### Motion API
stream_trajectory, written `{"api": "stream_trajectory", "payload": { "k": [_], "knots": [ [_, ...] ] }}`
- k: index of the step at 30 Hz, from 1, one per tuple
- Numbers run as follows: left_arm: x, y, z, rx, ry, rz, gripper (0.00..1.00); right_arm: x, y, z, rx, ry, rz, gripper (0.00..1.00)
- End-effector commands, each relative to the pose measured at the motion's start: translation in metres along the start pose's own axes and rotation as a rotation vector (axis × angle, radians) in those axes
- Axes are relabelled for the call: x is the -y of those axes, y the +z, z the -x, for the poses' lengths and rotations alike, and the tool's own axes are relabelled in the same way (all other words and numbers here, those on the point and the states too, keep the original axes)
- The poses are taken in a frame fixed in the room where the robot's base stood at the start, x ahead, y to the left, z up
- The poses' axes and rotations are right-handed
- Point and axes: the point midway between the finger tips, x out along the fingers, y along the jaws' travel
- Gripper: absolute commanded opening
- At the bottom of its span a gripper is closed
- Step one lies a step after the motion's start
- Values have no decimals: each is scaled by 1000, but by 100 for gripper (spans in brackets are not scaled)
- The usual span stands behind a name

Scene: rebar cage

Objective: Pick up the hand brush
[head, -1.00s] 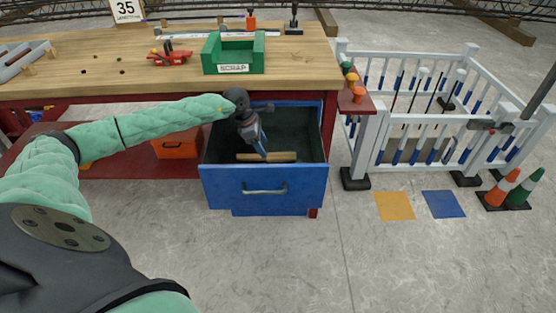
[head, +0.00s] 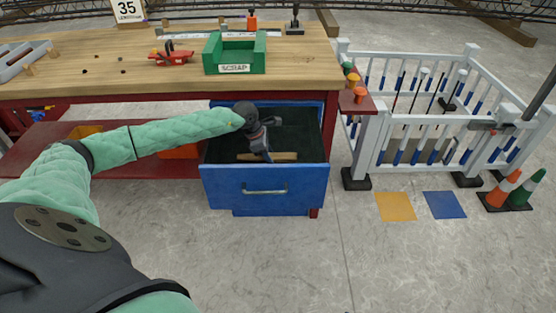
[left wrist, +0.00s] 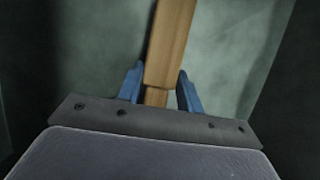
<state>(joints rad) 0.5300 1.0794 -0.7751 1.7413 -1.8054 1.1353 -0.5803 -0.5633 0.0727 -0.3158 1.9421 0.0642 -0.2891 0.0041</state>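The hand brush (head: 284,157) lies crosswise inside the open blue drawer (head: 225,187) under the workbench, and only its light wooden part shows. My left gripper (head: 268,158) reaches down into the drawer at the brush. In the left wrist view the brush's wooden handle (left wrist: 168,50) runs between the two blue fingers of my left gripper (left wrist: 160,80). A narrower wooden section lies between the fingers, with a gap visible on each side, so the gripper looks open. The bristles cannot be made out. My right gripper is out of view.
The workbench (head: 100,73) carries a green scrap bin (head: 235,68) and a red tool (head: 172,57) above the drawer. The drawer walls enclose my gripper closely. A white fence (head: 420,130) stands to the right. The floor in front is clear.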

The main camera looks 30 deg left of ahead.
Motion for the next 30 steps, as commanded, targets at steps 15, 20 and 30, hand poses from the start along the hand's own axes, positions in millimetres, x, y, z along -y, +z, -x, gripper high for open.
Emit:
{"api": "stream_trajectory", "payload": {
  "k": [15,20,30],
  "knots": [
    [-1,12,29,2,4,-2,6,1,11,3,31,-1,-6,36],
    [-1,24,56,2,3,-2,6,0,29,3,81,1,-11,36],
    [-1,38,92,0,1,0,6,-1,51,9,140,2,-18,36]
  ]
}}
